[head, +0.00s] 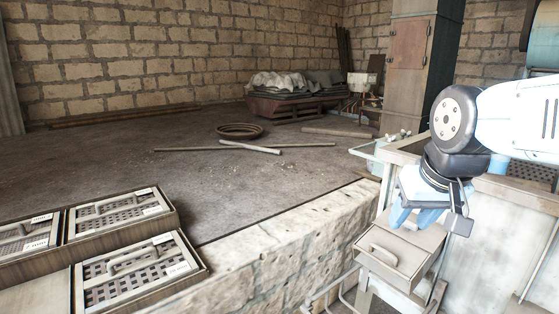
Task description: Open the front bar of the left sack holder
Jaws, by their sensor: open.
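My gripper (415,213), with light blue fingers, is at the right, pointing down. It is open with nothing seen between its fingers. It hangs in front of a beige machine (480,245), just above a small box with a handle (400,250) on that machine. Thin metal bars (330,292) stick out below and left of this box, and appear to be part of a sack holder. They are cut off by the lower edge of the picture. Whether the front bar is shut cannot be told. The gripper is above the bars, apart from them.
A pale stone ledge (270,255) runs left of the machine. Lidded wooden cases (135,275) sit at the lower left. On the open floor lie a ring (240,130) and pipes (250,147). A rusty bin with sacks (290,105) stands by the brick wall.

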